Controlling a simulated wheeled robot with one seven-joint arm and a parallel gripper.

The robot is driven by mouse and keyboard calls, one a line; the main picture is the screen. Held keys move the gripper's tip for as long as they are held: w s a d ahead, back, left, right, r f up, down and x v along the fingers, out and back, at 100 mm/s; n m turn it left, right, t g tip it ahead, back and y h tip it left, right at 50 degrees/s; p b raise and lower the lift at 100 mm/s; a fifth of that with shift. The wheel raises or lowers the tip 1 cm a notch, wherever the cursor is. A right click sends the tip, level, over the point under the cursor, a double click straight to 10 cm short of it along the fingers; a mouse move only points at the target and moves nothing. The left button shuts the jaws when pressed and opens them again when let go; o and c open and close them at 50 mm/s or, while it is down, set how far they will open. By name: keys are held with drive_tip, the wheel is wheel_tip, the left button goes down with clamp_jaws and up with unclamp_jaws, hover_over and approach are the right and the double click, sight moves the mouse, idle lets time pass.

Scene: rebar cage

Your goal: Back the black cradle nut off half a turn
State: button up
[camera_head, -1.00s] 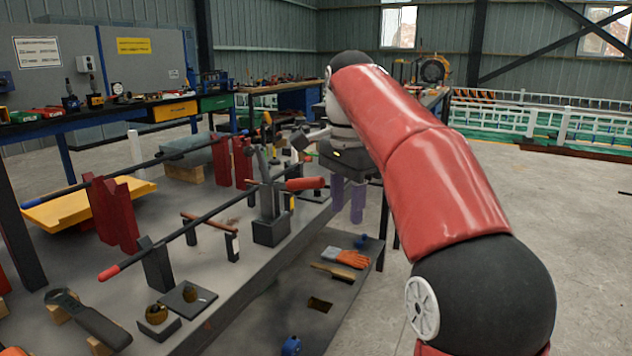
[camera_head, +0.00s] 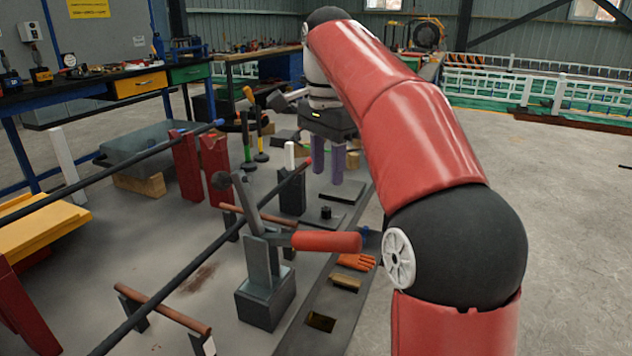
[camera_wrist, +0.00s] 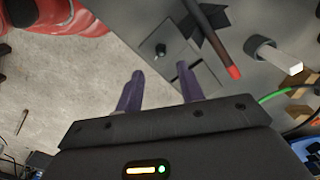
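A small black nut-like piece (camera_head: 326,212) stands on a flat dark plate near the bench's right edge; I cannot be sure it is the cradle nut. A similar black piece shows on a grey plate in the wrist view (camera_wrist: 160,50), beyond my fingertips. My gripper (camera_head: 328,175) has two purple fingers pointing down above the bench. In the wrist view my gripper (camera_wrist: 159,72) is open, with a clear gap and nothing between the fingers. The fingers are apart from the black piece.
A long dark bar with a red tip (camera_wrist: 234,72) lies to the right of the fingers in the wrist view. A lever tool with a red handle (camera_head: 326,242) stands on the bench. Red supports (camera_head: 187,165) stand further left. The floor right of the bench is clear.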

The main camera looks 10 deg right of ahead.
sight(326, 208)
drive_tip(key=shift+w, duration=0.25)
drive_tip(key=shift+s+f, duration=0.15)
drive_tip(key=shift+f, duration=0.45)
wheel_tip(326, 208, down, 7)
drive_tip(key=b, duration=0.6)
drive_tip(key=shift+r, duration=0.2)
clamp_jaws()
